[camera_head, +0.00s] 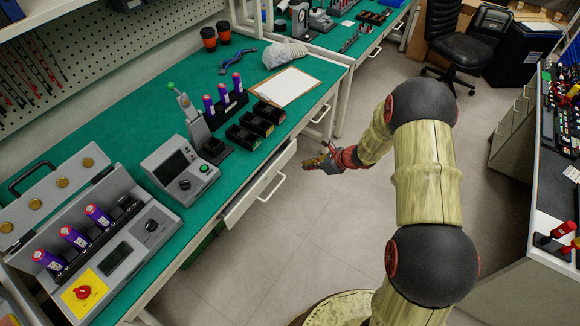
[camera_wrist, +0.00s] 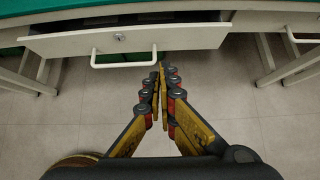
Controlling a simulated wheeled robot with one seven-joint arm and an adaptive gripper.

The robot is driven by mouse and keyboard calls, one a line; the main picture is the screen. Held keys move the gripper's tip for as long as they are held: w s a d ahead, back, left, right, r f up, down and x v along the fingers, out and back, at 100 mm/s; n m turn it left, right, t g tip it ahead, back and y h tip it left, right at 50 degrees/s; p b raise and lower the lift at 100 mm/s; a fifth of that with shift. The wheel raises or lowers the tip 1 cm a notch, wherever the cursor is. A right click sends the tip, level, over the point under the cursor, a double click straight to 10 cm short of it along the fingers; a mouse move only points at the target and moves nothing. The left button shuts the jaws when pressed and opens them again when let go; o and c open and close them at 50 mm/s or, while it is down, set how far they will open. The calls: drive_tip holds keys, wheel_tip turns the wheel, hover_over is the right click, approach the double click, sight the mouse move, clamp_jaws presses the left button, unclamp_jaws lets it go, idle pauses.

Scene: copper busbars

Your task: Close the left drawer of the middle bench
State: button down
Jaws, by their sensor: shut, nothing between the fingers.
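The middle bench (camera_head: 143,138) has a green top. Its white left drawer (camera_head: 261,187) is pulled partly out, with its front standing away from the bench edge and a grey interior showing behind it. The drawer's bar handle (camera_head: 272,190) faces the aisle. In the wrist view the drawer front (camera_wrist: 190,39) lies ahead, with a lock and the white handle (camera_wrist: 124,63). My gripper (camera_head: 309,164) is shut and empty in front of the drawer. In the wrist view my fingertips (camera_wrist: 160,72) are together just right of the handle, and I cannot tell whether they touch the drawer.
Another drawer handle (camera_head: 321,113) sits farther along the bench, its drawer looking shut. Testers, battery cells and a clipboard (camera_head: 286,86) stand on the top. An office chair (camera_head: 457,50) is at the back, and another bench (camera_head: 555,190) is on the right. The aisle floor is clear.

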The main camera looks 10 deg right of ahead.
drive_tip(key=b, duration=0.4)
approach(278, 167)
wheel_tip(278, 167, down, 3)
drive_tip(key=shift+w+a+r, duration=0.2)
drive_tip(key=shift+w+a, duration=0.85)
drive_tip(key=shift+a, duration=0.2)
